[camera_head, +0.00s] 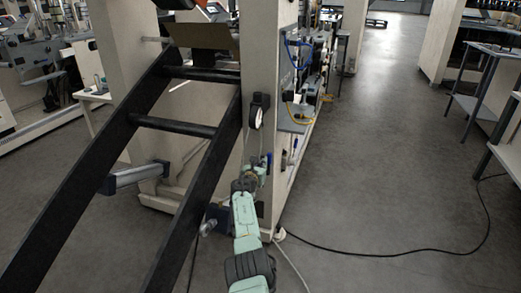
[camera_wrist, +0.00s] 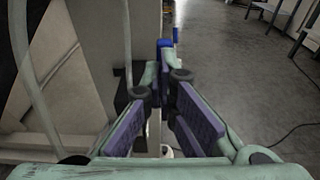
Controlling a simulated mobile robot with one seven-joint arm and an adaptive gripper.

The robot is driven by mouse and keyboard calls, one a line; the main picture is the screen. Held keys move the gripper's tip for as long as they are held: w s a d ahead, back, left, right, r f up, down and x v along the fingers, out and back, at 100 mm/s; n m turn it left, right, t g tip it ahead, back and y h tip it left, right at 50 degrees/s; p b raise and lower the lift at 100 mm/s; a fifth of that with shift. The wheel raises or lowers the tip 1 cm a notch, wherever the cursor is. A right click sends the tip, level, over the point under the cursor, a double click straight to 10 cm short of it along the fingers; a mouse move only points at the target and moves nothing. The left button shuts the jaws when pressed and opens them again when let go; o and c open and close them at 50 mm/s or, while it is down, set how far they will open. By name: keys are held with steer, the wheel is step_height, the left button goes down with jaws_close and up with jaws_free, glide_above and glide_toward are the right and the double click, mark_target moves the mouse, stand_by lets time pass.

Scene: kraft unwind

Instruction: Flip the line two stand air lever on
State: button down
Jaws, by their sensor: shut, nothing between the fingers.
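A small blue part (camera_wrist: 164,43), which looks like the air lever's handle, shows just beyond the fingertips. I cannot tell whether the tips touch it. The lever's body and its exact angle are hidden behind the fingers.
Black sloping rails (camera_head: 185,190) of the unwind stand lie left of my arm. A grey roller end (camera_head: 138,177) sticks out between them. A black cable (camera_head: 400,250) crosses the open floor at right. Tables (camera_head: 480,105) stand at far right.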

step_height(320, 180, up, 10)
steer(key=s+p, duration=0.2)
steer(key=shift+s+a, duration=0.35)
steer(key=shift+a, duration=0.05)
steer(key=shift+f, duration=0.1)
